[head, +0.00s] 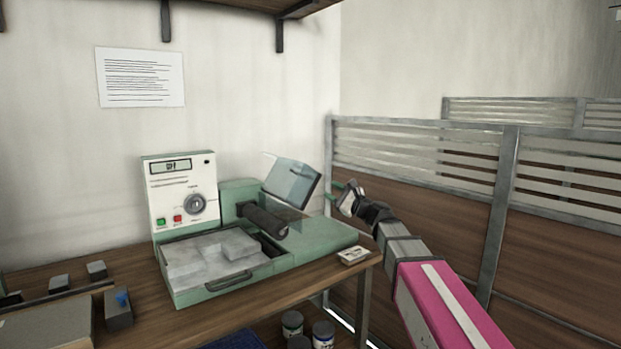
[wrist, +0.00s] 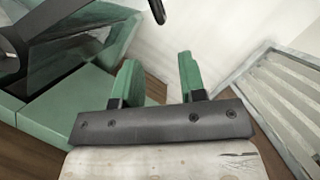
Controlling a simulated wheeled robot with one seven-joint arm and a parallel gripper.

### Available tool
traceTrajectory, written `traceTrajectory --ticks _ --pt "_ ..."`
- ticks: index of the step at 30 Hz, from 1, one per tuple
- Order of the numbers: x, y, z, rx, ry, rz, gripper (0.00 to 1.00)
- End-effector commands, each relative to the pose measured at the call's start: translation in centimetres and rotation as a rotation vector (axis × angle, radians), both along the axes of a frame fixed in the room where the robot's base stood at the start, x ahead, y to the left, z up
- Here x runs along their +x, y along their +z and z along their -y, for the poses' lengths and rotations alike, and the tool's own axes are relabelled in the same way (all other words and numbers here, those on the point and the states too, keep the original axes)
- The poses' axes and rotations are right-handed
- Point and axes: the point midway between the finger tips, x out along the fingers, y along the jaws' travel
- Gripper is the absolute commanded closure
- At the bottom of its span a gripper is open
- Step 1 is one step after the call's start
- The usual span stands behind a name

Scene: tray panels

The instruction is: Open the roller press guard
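The roller press (head: 322,238) is a green machine on the wooden bench, with a dark roller (head: 265,220). Its clear guard (head: 293,181) stands tilted up above and beside the roller, with a dark edge on its right. In the wrist view, the clear guard (wrist: 80,45) shows at the upper left. My gripper (head: 335,191) is just right of the guard, apart from it in the head view. In the wrist view, its two green fingers (wrist: 158,60) are spread with nothing between them. A dark bar end (wrist: 157,10) shows beyond the fingertips; I cannot tell what it belongs to.
A control box (head: 180,190) with a dial stands behind a tray (head: 222,288) with a handle. A small pale block (head: 353,256) lies at the bench's right corner. A slatted partition (head: 420,140) stands close on the right. Jars (head: 292,323) sit below the bench.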

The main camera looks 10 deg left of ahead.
Motion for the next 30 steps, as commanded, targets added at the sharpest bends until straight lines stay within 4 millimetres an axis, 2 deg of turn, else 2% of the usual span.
traceTrajectory --ticks 5,18,24,30 --pt "0.6 0.7 -1.3 0.015 0.004 -0.004 0.62" --pt "3.5 2.7 -7.7 0.011 0.004 -0.004 0.62" --pt "4.2 3.2 -9.2 0.011 0.002 -0.003 0.62" --pt "4.2 3.3 -9.5 0.011 0.002 -0.003 0.62"
